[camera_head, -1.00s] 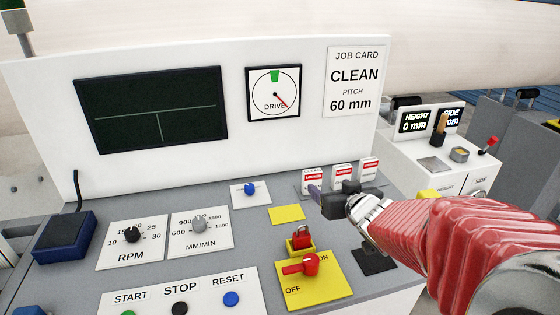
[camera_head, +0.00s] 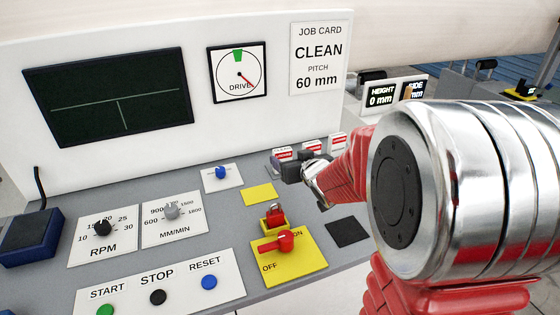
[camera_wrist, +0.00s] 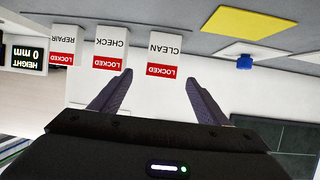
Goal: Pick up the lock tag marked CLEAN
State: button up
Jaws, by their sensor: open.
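The CLEAN lock tag (camera_wrist: 163,55) is a white tag with a red LOCKED band. In the wrist view, which is upside down, it is the rightmost of three tags. It also shows as the leftmost tag in the head view (camera_head: 283,153), partly hidden by my gripper. My gripper (camera_wrist: 159,80) is open and empty. In the wrist view its two fingertips lie either side of the CLEAN tag's banded end, apart from it in the picture. Contact cannot be told.
The CHECK tag (camera_wrist: 110,48) and REPAIR tag (camera_wrist: 63,45) stand beside it. A red padlock (camera_head: 275,214) and red switch (camera_head: 285,240) on a yellow plate sit nearer on the grey console. The white back panel (camera_head: 200,125) rises behind the console.

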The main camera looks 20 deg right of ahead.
aim_at(284, 153)
jog(key=shift+w+f, duration=0.1)
jog(key=shift+w, duration=0.05)
jog(key=shift+x, duration=2.55)
jog(key=shift+w+a, duration=0.1)
jog(key=shift+a, duration=0.1)
jog(key=shift+c, duration=0.5)
jog(key=c, duration=1)
jog(key=shift+c, duration=0.2)
jog(key=shift+r, duration=0.25)
notch_tip(284, 153, up, 10)
